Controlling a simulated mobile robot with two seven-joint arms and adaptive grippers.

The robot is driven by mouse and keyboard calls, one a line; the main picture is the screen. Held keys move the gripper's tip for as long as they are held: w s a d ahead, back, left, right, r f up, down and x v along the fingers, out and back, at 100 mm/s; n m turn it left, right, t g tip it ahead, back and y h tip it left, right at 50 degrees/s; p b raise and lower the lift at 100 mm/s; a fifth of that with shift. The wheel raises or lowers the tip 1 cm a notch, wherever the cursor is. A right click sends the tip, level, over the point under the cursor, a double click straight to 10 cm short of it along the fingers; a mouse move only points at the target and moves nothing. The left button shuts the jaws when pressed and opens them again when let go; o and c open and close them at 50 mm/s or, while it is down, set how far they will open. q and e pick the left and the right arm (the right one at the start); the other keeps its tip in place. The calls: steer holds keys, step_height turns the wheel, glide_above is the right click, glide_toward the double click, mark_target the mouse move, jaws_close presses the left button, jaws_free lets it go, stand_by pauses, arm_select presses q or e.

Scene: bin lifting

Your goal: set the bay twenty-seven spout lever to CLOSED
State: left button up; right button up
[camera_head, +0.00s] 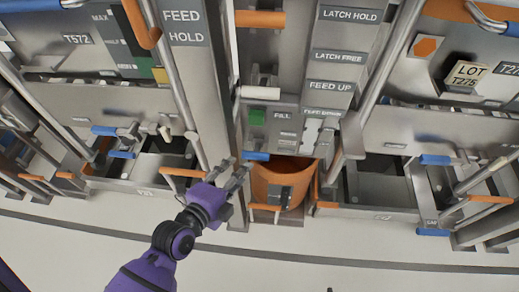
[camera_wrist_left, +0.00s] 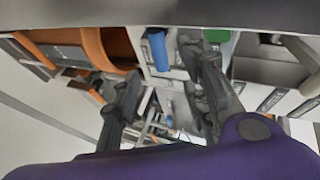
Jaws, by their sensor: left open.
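My left gripper (camera_head: 236,178) reaches up to the middle bay from below, just left of an orange bin (camera_head: 274,186). Its two dark fingers are spread with nothing seen between them; they also show apart in the left wrist view (camera_wrist_left: 165,90). A short blue handle (camera_head: 256,156) lies just right of the fingertips, above the bin; in the left wrist view the blue handle (camera_wrist_left: 157,50) appears beyond and between the fingers, apparently not gripped. I cannot read a bay number there, nor tell the lever's setting. My right gripper is not in view.
A green FILL patch (camera_head: 257,117) sits above the bin. Neighbouring bays have other blue handles (camera_head: 435,160) and orange bars (camera_head: 182,172). A LOT tag (camera_head: 466,75) hangs upper right. Steel posts flank the middle bay.

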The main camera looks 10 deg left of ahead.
mark_target(253, 158)
arm_select(q)
steer(key=x, duration=1)
steer(key=shift+w+f, duration=0.1)
steer(key=shift+w, duration=0.15)
steer(key=shift+w+d+f, duration=0.2)
steer(key=shift+w, duration=0.25)
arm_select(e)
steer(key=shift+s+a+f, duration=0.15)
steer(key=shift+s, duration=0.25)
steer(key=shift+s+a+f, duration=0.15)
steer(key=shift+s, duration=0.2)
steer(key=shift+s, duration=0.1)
arm_select(q)
jaws_close()
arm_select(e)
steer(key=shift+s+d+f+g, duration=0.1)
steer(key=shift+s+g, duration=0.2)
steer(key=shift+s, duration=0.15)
